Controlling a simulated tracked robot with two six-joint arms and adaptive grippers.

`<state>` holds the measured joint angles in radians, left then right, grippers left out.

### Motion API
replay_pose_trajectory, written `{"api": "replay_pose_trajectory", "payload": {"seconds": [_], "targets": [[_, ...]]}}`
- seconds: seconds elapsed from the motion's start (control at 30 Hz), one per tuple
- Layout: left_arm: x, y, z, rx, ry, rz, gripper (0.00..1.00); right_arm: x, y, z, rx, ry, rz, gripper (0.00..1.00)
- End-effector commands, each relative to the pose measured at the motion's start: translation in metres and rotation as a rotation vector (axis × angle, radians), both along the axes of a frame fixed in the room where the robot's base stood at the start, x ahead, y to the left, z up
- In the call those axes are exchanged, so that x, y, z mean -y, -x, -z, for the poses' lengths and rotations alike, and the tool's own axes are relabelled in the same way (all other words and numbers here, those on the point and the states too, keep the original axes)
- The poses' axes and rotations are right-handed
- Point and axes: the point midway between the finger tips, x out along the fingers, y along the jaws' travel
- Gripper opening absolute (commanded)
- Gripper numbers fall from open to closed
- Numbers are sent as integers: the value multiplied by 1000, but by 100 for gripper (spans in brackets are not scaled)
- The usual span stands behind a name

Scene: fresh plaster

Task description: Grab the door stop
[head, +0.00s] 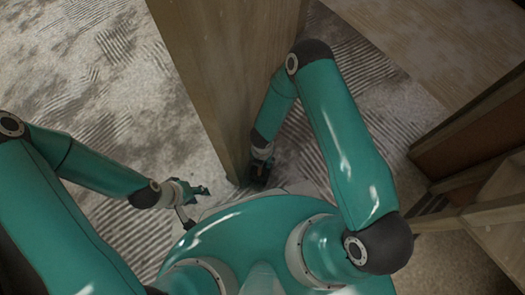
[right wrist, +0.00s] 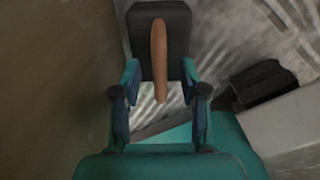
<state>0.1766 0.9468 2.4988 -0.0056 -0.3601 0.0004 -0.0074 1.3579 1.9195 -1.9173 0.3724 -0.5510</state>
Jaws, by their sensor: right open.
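A narrow orange-brown piece (right wrist: 159,58), which looks like the door stop, lies in front of a dark block (right wrist: 141,35) in the right wrist view. I cannot tell whether the two are joined. My right gripper (right wrist: 160,72) is open, with one finger on each side of the brown piece's lower end. I cannot tell whether they touch it. In the head view my right gripper (head: 262,168) is down beside the door's lower edge and hides the door stop. My left gripper (head: 204,190) is out to the left, apart from the door; its jaws are too small to read.
A tall wooden door panel (head: 220,75) stands just left of my right gripper in the head view. Wooden shelving (head: 480,130) stands at the right. The patterned grey floor (head: 95,105) is clear on the left.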

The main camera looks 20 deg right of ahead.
Motion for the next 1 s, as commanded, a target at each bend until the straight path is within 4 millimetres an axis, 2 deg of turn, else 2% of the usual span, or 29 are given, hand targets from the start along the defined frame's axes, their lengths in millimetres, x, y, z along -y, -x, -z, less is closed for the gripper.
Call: {"api": "replay_pose_trajectory", "payload": {"seconds": [0.07,0.3,0.57,1.0], "targets": [[0,0,5,0,0,0,40,0,0,9,0,0,1,43],[0,0,4,0,0,0,40,0,0,8,0,0,2,43],[0,0,4,0,0,0,40,1,0,8,0,0,2,0],[0,0,3,0,0,0,40,1,-1,7,1,0,2,0]]}}
